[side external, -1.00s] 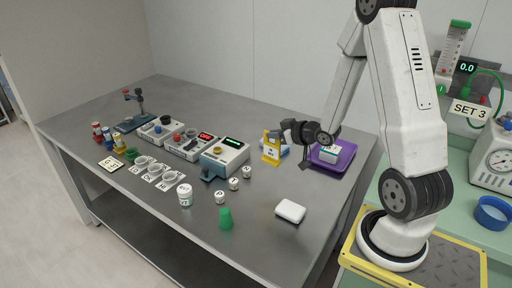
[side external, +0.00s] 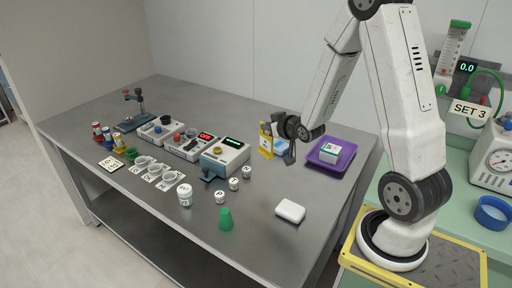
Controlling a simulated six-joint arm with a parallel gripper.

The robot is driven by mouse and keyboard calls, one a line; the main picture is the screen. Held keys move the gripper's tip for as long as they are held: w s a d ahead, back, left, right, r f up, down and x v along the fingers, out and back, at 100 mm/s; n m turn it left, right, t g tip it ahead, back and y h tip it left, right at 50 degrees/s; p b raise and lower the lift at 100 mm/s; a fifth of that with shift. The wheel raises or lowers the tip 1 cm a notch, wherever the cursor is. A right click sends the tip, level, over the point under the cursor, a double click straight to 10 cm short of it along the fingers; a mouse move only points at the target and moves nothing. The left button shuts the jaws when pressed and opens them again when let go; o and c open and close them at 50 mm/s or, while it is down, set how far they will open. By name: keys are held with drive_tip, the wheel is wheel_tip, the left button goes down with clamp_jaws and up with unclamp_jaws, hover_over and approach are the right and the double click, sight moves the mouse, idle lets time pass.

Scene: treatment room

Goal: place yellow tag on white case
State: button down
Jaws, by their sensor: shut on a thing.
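The fingertips are small and partly hidden by the gripper body. The white case (side external: 290,211) is a small rounded white block lying flat near the table's front right edge. Its top is bare, and my gripper is well behind it.
A purple tray (side external: 345,149) with a small box stands right of my gripper. The white-and-blue item (side external: 280,151) is close by my gripper. Devices (side external: 225,157) line the middle.

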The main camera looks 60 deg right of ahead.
drive_tip(key=shift+w+a+r+m+g+h, duration=0.15)
drive_tip(key=shift+r+m+g+h, duration=0.2)
drive_tip(key=shift+m+h, duration=0.5)
drive_tip(key=s+a+f+m+g+h, duration=0.1)
drive_tip(key=s+a+m+g+h, duration=0.6)
drive_tip(key=s+m+g, duration=0.5)
drive_tip(key=shift+s+a+f, duration=0.15)
drive_tip(key=shift+s+a, duration=0.7)
drive_tip(key=shift+s, duration=0.05)
drive_tip(key=shift+f, duration=2)
drive_tip(key=shift+f, duration=2)
